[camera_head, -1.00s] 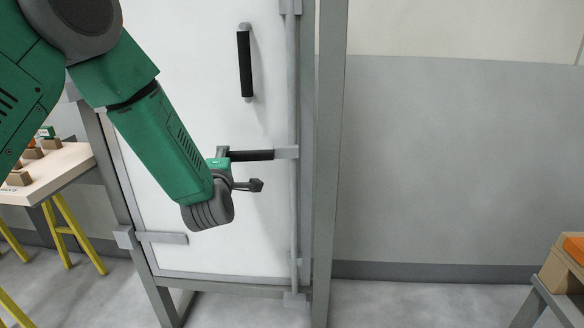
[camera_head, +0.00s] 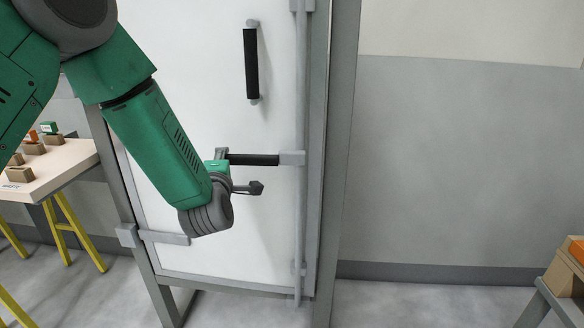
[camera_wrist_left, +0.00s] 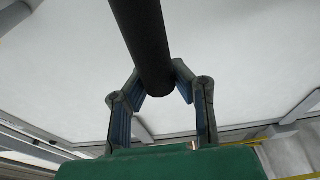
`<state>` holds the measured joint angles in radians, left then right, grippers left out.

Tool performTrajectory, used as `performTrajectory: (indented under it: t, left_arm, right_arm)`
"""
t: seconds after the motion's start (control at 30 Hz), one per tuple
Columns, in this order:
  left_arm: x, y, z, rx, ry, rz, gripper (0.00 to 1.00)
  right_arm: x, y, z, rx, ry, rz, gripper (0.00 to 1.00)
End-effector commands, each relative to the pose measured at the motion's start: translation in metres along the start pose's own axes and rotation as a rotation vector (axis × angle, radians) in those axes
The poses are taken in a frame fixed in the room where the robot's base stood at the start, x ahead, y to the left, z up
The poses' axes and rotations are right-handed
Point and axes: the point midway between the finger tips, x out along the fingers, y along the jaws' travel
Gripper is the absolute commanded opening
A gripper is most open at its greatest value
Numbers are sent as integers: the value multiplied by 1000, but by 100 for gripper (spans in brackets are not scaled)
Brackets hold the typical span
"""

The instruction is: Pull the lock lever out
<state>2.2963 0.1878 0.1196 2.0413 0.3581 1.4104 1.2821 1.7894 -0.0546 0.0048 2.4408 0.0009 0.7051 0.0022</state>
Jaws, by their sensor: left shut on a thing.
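The lock lever (camera_head: 253,160) is a black horizontal grip with grey ends, joined at its right end to a vertical grey rod (camera_head: 302,210) on a white panel (camera_head: 215,105). My left gripper (camera_head: 222,155) is at the lever's left end, partly hidden behind my wrist. In the left wrist view the two fingers of the gripper (camera_wrist_left: 160,80) are closed around the black lever grip (camera_wrist_left: 148,40). My right gripper is in neither view.
A black vertical handle (camera_head: 251,64) is on the panel above the lever. A grey frame post (camera_head: 340,150) stands to the right. A table (camera_head: 50,172) with small blocks is at left. A wooden box (camera_head: 563,268) is at far right. Floor between is clear.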

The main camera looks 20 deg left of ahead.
Motion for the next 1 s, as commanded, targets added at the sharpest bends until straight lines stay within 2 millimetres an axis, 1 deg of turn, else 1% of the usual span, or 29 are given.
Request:
performTrajectory:
  t: [0.03, 0.33, 0.8, 1.0]
  left_arm:
    - [-4, -4, -1, 2, 0, -10, 0]
    - [-22, -5, 1, 3, -2, -12, 0]
    - [-26, -6, 1, 4, -3, -15, 0]
    - [-36, -7, 4, 4, -4, -17, 0]
  right_arm:
    - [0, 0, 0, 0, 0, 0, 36]
    - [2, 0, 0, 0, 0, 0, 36]
    - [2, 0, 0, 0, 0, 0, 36]
    - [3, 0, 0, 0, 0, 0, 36]
